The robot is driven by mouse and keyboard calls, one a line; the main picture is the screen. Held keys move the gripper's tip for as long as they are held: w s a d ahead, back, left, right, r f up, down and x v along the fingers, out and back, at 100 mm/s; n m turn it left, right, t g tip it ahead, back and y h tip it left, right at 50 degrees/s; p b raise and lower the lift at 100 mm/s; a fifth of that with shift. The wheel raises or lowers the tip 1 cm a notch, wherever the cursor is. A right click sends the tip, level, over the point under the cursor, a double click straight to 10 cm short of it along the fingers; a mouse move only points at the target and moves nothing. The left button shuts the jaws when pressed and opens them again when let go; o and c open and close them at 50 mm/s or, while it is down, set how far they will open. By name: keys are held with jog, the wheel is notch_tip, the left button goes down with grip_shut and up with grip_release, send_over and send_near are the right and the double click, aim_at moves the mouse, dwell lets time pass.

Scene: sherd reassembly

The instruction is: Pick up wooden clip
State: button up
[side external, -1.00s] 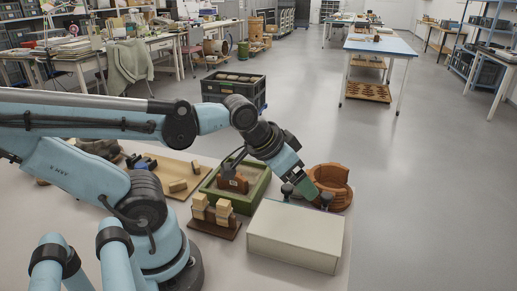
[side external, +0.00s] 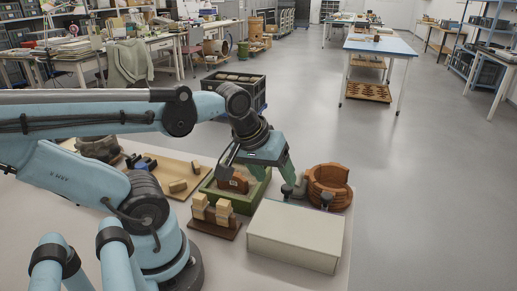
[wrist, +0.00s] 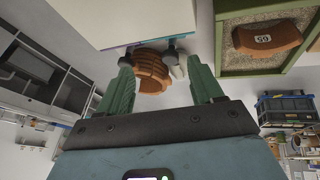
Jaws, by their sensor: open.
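Several pale wooden blocks, which look like the wooden clips (side external: 224,208), stand on a dark wooden rack (side external: 214,229) in front of the green-edged tray. They are too small to make out their jaws. My gripper (side external: 279,178) is right of and above them, over the gap between the tray and the pot. In the wrist view my gripper (wrist: 159,68) has its two green fingers wide apart with nothing held. The terracotta pot (wrist: 150,73) shows beyond the fingers. No wooden clip is recognisable in the wrist view.
A pale box (side external: 295,235) stands right of the rack. The green-edged sand tray (side external: 253,198) holds a sherd (wrist: 267,39) marked 59. A wooden tray (side external: 160,172) with small pieces lies left.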

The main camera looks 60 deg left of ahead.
jog(key=s+a+n+g, duration=0.3)
jog(key=s+n, duration=0.2)
jog(key=n, duration=0.4)
jog(key=r+n+g, duration=0.1)
jog(key=n+g, duration=0.1)
jog(key=n, duration=0.7)
send_over(223, 202)
jog(key=shift+w+r, duration=0.1)
jog(key=shift+r, duration=0.1)
jog(key=shift+s+r+n+h, duration=0.1)
jog(key=shift+s+n+h, duration=0.2)
jog(key=shift+s+n, duration=0.3)
jog(key=shift+w+f, duration=0.15)
jog(key=shift+f, duration=3.2)
jog(key=shift+w+f, duration=0.2)
jog(key=shift+f, duration=0.65)
jog(key=shift+w+f, duration=0.2)
jog(key=shift+f, duration=1.55)
jog(key=c, duration=0.7)
